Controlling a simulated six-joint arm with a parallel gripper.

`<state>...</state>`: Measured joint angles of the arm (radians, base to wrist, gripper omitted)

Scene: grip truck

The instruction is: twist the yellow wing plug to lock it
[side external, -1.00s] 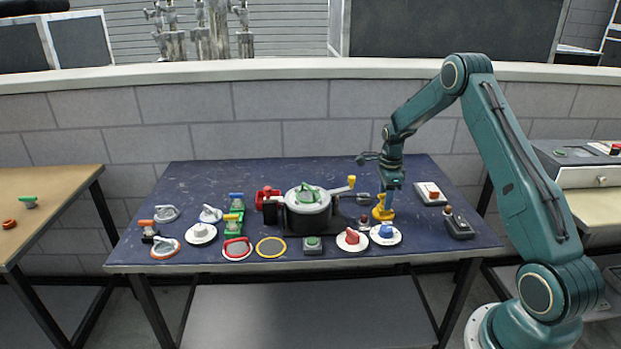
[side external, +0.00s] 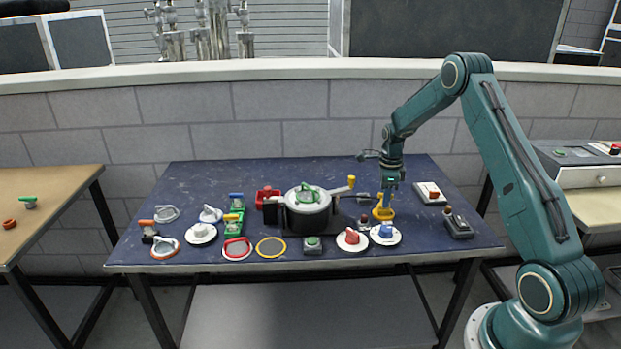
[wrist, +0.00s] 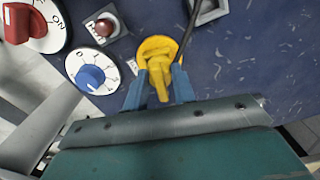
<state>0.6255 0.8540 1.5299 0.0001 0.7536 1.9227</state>
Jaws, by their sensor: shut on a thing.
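The yellow wing plug (side external: 382,212) stands on the blue table, right of the grey pot. It has a round yellow base and a raised wing. In the wrist view the yellow wing plug (wrist: 158,62) shows its base at the top and its wing pointing down between the fingers. My gripper (side external: 384,203) points down over it. In the wrist view my gripper (wrist: 158,90) has its blue fingers shut on the wing, one on each side. The lower part of the wing is close to the gripper's edge.
A blue knob dial (wrist: 92,78) and a red knob dial (wrist: 28,24) lie near the plug. A small dark-red button (wrist: 105,27) sits beside it. The pot (side external: 307,205) stands to the left. A red-and-white switch (side external: 431,192) and a joystick box (side external: 458,225) are to the right.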

